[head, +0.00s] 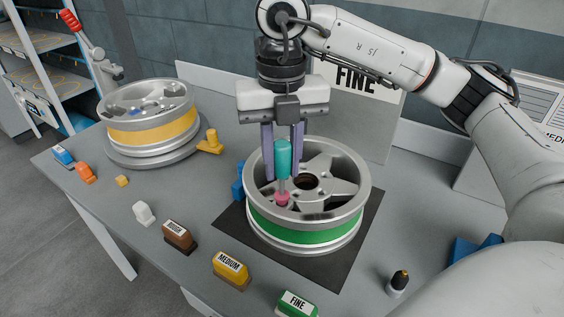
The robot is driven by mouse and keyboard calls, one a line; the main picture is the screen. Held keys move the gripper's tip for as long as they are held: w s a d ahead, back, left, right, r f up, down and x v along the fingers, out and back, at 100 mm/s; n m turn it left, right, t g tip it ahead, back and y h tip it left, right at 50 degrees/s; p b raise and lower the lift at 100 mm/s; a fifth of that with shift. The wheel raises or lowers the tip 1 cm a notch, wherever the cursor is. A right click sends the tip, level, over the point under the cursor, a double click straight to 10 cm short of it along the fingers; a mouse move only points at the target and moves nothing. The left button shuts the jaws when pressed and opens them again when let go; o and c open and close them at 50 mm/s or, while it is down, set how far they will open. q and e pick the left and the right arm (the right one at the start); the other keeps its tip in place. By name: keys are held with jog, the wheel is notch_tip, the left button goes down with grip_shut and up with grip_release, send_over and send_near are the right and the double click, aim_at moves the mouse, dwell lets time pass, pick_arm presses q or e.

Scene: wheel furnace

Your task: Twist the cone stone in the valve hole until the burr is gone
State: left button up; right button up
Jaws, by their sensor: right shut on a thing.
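My right gripper (283,165) points down over the green-banded wheel (305,233). Its two purple-grey fingers are shut on the teal handle of the cone stone (283,158). The tool stands upright, and its pink cone tip (282,199) is low inside the wheel, left of the hub. The valve hole and any burr are hidden or too small to tell, so I cannot tell how deep the tip sits. My left gripper is not in view.
The wheel lies on a dark mat (325,271). A yellow-banded wheel (153,130) is at the back left. Blocks marked ROUGH (178,236), MEDIUM (230,269) and FINE (297,303) line the front. A small dark bottle (398,281) stands at right. A FINE sign (375,95) stands behind.

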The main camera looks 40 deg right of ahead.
jog(key=n, duration=0.4)
jog(key=shift+f, duration=0.1)
jog(key=m, duration=0.3)
jog(key=shift+s+m, duration=0.1)
jog(key=shift+m, duration=0.2)
jog(key=m, duration=0.3)
jog(key=shift+p, duration=0.35)
jog(key=shift+n+b, duration=0.35)
jog(key=shift+n, duration=0.75)
jog(key=n, duration=0.4)
jog(key=shift+b, duration=0.3)
jog(key=m, duration=0.2)
jog(key=shift+m+p, duration=0.3)
jog(key=shift+p, duration=0.1)
jog(key=m, duration=0.3)
jog(key=shift+m+p, duration=0.35)
jog(key=shift+m, duration=0.05)
jog(key=n+b, duration=0.1)
jog(key=n, duration=0.5)
jog(key=shift+n, duration=0.4)
